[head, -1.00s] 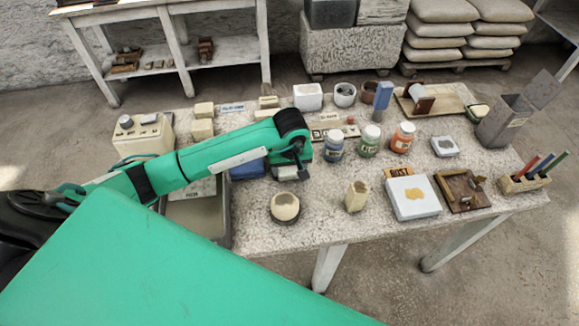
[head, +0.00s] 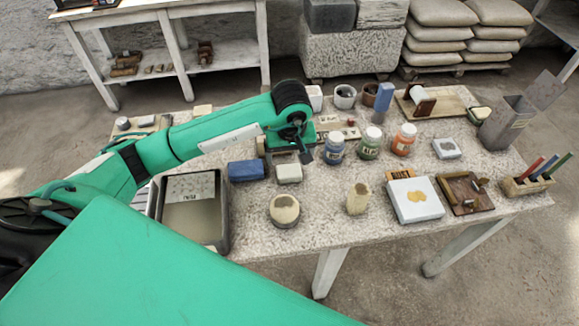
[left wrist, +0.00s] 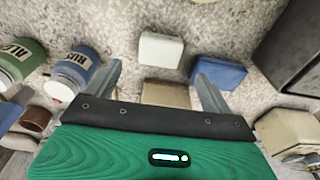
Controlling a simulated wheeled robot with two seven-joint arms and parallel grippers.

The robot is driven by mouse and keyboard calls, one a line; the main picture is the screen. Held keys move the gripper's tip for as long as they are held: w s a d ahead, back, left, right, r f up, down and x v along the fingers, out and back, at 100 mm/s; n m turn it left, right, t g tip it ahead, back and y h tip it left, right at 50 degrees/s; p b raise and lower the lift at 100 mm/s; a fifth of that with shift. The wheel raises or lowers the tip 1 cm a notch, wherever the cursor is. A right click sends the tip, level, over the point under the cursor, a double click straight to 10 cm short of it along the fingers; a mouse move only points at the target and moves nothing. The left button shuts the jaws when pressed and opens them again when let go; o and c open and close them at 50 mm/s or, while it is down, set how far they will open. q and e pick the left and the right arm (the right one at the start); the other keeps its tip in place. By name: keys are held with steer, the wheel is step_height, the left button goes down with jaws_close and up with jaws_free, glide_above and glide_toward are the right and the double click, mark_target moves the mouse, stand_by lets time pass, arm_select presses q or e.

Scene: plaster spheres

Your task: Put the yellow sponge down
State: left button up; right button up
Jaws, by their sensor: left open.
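A dull yellow-tan block (left wrist: 165,95), the yellowest sponge-like block here, lies between the two spread fingers of my left gripper (left wrist: 160,82) in the left wrist view. The gripper body hides part of it, and I cannot tell whether it touches the table. A pale off-white block (head: 289,173) lies just in front of the gripper on the speckled table (head: 330,215); it also shows in the left wrist view (left wrist: 160,50). In the head view my left gripper (head: 289,156) is low over the table, its jaws open. My right gripper is not in view.
A blue block (head: 246,170) and a grey metal tray (head: 223,215) lie to the left. Blue (head: 334,148), green (head: 370,143) and orange (head: 404,140) jars stand close on the right. A round cream-topped piece (head: 284,209) stands in front. Bare tabletop shows around it.

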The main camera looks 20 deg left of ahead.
arm_select(q)
steer(key=r, duration=0.4)
steer(key=shift+s+d+b, duration=0.15)
steer(key=shift+s+b, duration=0.05)
steer(key=shift+b, duration=0.1)
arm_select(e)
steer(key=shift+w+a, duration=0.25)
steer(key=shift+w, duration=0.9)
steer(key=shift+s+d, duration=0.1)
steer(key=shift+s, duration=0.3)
